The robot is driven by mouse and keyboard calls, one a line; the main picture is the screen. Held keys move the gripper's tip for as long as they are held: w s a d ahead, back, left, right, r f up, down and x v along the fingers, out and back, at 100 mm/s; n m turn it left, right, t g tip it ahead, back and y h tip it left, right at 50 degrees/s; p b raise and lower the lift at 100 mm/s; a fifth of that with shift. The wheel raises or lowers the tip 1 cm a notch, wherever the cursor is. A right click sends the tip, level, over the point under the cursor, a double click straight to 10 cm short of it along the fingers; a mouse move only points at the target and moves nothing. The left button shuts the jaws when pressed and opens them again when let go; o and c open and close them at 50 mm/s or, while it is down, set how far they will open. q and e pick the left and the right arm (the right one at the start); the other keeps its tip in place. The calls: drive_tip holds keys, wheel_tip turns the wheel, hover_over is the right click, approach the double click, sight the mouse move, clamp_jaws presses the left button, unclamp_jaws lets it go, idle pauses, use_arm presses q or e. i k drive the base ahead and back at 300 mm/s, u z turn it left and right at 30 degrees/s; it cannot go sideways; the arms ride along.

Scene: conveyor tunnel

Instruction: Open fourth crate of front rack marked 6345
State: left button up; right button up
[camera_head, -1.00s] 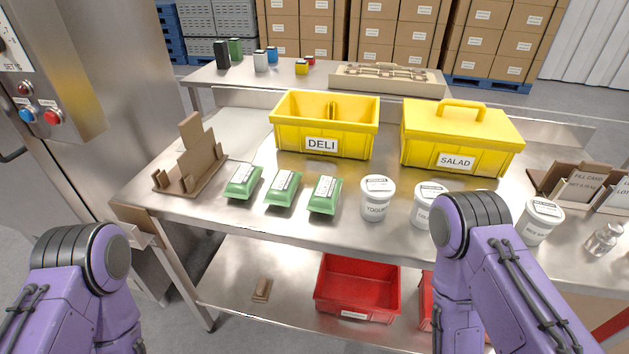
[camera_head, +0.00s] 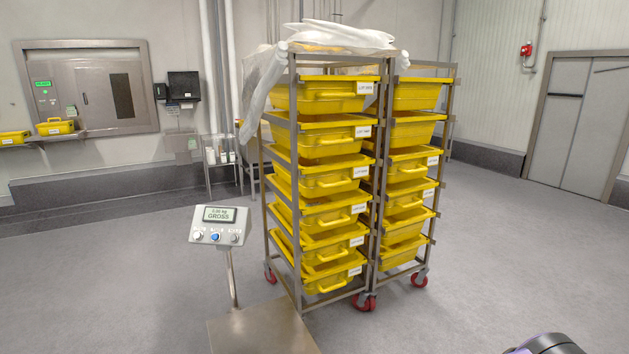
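The front rack (camera_head: 296,160) is a steel frame on red casters with a stack of yellow crates, each with a front handle and a white label. Its fourth crate from the top (camera_head: 318,219) sits in line with the others, with a label at its right front corner. The label print is too small for me to read 6345 on any crate. All crates in this rack look pushed in. Neither of my grippers is in view; only a bit of my purple arm shows at the bottom right edge.
A second rack (camera_head: 412,156) of yellow crates stands against the front rack's right side. Crumpled clear plastic (camera_head: 335,38) drapes over the top. A scale with a display post (camera_head: 219,226) and floor platform (camera_head: 262,335) stands close at the front left. Open floor lies to the right.

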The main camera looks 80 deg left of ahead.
sight(329, 175)
drive_tip(key=u, duration=2.35)
drive_tip(key=i, duration=0.3)
drive_tip(key=z, duration=1.05)
drive_tip(key=i, duration=0.75)
drive_tip(key=z, duration=0.45)
drive_tip(key=i, duration=0.85)
drive_tip(key=u, duration=1)
drive_tip(key=i, duration=0.75)
drive_tip(key=u, duration=0.85)
